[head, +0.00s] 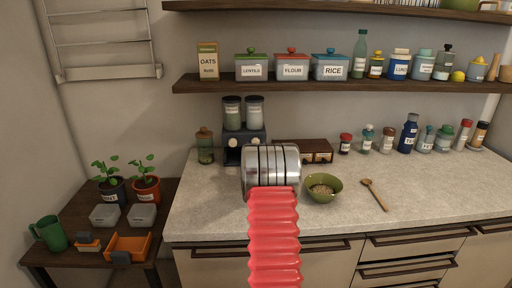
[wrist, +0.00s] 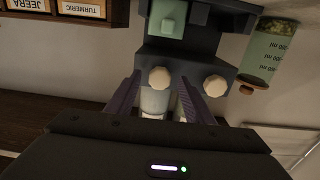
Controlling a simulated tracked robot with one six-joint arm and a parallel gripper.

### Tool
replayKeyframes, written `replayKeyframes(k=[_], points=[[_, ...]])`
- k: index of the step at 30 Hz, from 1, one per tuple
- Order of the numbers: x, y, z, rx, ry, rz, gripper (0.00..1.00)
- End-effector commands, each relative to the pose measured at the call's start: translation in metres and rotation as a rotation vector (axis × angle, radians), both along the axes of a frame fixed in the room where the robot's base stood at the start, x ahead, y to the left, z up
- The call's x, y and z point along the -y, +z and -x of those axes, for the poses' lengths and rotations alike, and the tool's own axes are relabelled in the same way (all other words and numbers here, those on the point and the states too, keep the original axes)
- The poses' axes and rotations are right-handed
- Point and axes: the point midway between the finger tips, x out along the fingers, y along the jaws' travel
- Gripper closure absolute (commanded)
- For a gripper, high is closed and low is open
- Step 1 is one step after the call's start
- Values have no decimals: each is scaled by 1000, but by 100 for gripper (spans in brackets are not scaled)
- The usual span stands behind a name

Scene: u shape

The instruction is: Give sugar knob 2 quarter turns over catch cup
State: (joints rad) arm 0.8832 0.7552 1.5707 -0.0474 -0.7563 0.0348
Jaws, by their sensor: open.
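The dispenser (head: 243,140) is a dark blue-grey block with two jars on top, the right one filled white (head: 255,112). The wrist view is upside down and shows the dispenser body (wrist: 185,55) with two round cream knobs. The knob under the white-filled jar, likely the sugar knob (wrist: 159,77), appears between the fingertips of my open gripper (wrist: 160,80); I cannot tell if they touch it. The other knob (wrist: 215,86) is outside the fingers. A pale green cup (wrist: 167,20), likely the catch cup, stands at the dispenser's base. In the head view my arm hides the gripper and cup.
A spice drawer box (head: 317,150) stands right of the dispenser, and a glass bottle (head: 205,147) left. A green bowl (head: 323,187) and wooden spoon (head: 376,195) lie in front on the counter. A shelf (head: 340,83) with containers runs above.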

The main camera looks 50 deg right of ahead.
Motion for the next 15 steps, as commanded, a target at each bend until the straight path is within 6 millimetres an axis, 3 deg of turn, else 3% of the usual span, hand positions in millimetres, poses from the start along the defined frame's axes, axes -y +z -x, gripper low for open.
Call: replayKeyframes(k=[15], points=[[8,0,-8,-1,1,-1,54]])
